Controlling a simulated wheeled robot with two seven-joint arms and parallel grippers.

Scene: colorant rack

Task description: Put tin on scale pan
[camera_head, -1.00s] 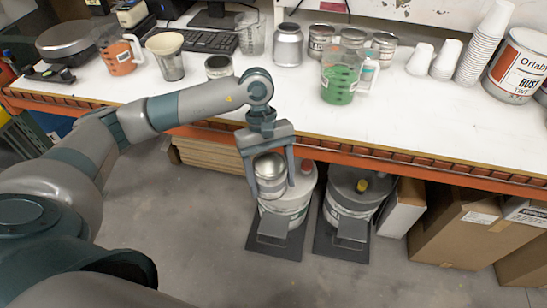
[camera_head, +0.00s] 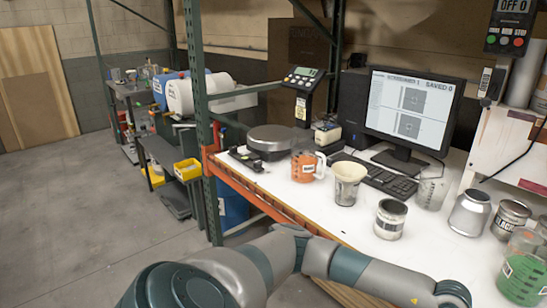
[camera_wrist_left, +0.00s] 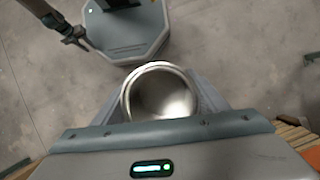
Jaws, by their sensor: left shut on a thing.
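The tin (camera_wrist_left: 160,92) is a round metal can with a bright rim, seen from its end in the left wrist view. My left gripper (camera_wrist_left: 162,100) is shut on it, with a finger on either side. In the head view the left hand and tin are out of the picture, beyond the lower right. The scale pan (camera_head: 270,138) is a round grey disc at the left end of the white bench, with nothing on it. My right arm's dark end (camera_wrist_left: 74,36) shows small in the left wrist view; its finger opening is unclear.
An orange-filled jug (camera_head: 304,166) stands just right of the pan. A cup with a cream rim (camera_head: 347,183), a labelled can (camera_head: 390,220) and a green-filled jug (camera_head: 523,275) stand farther right. The scale display (camera_head: 302,80) rises behind the pan. Floor at left is open.

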